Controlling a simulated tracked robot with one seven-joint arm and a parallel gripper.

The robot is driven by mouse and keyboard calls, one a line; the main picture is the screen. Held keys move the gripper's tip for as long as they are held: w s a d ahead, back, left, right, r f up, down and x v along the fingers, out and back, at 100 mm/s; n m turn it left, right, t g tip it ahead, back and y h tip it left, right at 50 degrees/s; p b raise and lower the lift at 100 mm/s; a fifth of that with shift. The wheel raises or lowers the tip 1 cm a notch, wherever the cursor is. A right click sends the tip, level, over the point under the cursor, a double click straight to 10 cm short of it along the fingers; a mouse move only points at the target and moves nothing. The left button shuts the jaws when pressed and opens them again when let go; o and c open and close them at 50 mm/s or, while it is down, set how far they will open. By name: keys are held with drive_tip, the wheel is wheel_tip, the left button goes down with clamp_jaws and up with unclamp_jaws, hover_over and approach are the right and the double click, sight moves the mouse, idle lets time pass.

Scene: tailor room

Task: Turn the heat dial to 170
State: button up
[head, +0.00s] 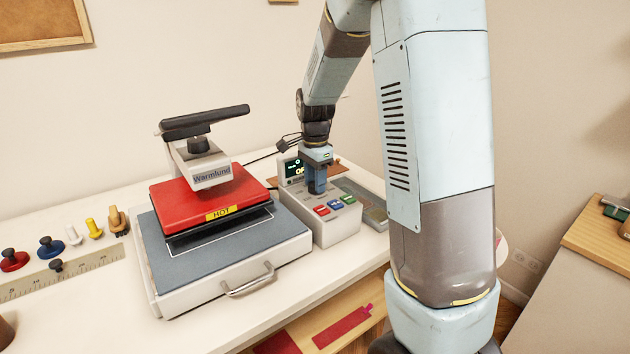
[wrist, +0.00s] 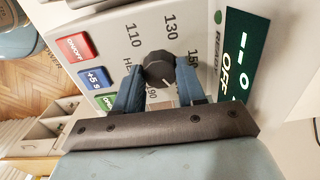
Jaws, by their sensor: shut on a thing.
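The heat dial (wrist: 157,68) is a dark round knob on the light grey control box (head: 337,228). In the head view the gripper hides the dial.
The display (wrist: 240,60) reads OFF. Red, blue and green buttons (head: 335,204) sit beside the dial. The heat press (head: 207,203), with a red upper plate labelled HOT, stands close left of the box. Several knobs (head: 51,247) line the table's left.

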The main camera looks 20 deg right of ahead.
drive_tip(key=shift+w+r, duration=0.15)
drive_tip(key=o, duration=1.1)
drive_tip(key=shift+c, duration=0.2)
wheel_tip(320, 180, up, 14)
drive_tip(key=shift+f, duration=0.25)
drive_tip(key=s+r+n+t, duration=0.2)
drive_tip(key=s+n+t, duration=0.3)
drive_tip(key=s+n, duration=0.9)
drive_tip(key=s, duration=1.4)
drive_tip(key=shift+s+r+n+t, duration=0.25)
drive_tip(key=shift+r+n+t, duration=0.05)
drive_tip(key=shift+r, duration=0.1)
